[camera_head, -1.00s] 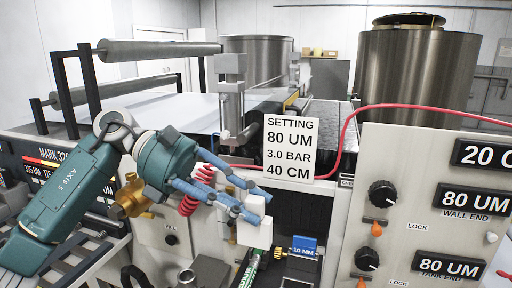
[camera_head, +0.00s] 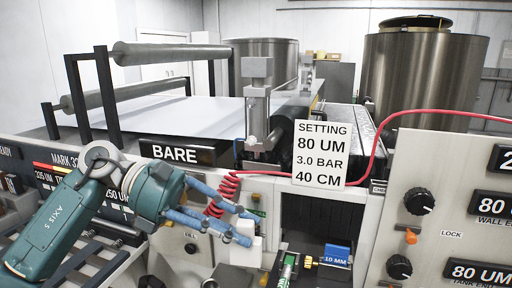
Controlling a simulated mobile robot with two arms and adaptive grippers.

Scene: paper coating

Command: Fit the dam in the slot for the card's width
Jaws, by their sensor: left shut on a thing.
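My left gripper (camera_head: 250,228) is shut on a white block (camera_head: 243,252), which I take to be the dam. It holds the block in front of the machine's front panel, left of the card and lower than it. The fingers hide part of the block. The card (camera_head: 322,153) reads SETTING, 80 UM, 3.0 BAR, 40 CM and stands upright right of the coating head (camera_head: 257,105). I cannot make out a slot marked for the width. My right gripper is not in view.
A blue 10 MM block (camera_head: 337,255) and a green-labelled marker-like tube (camera_head: 287,270) are right of the held block. A red hose (camera_head: 440,109) crosses to the right. A control panel with knobs (camera_head: 419,201) fills the right. A BARE display (camera_head: 176,153) is behind my arm.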

